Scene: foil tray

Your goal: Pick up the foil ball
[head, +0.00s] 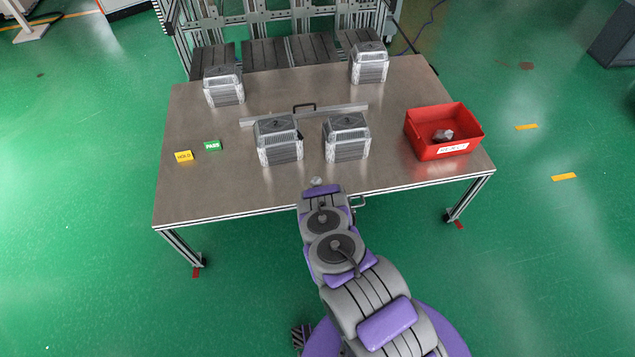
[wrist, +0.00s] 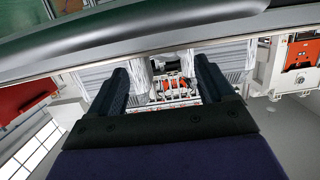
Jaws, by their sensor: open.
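A small silvery foil ball (head: 317,181) lies near the front edge of the table, just past the end of my arm in the head view. My gripper (wrist: 163,75) is open in the wrist view, with a dark finger on each side and a clear gap between them. I cannot make out the ball for certain in the wrist view. In the head view my own arm hides the fingers, so I cannot tell how far they are from the ball.
The metal table (head: 390,175) carries several foil-wrapped ribbed blocks, two of them (head: 278,140) (head: 346,137) just beyond the ball. A handled bar (head: 340,111) lies behind these. A red bin (head: 461,121) at right holds crumpled foil (head: 443,135). Yellow (head: 184,156) and green (head: 212,146) labels are left.

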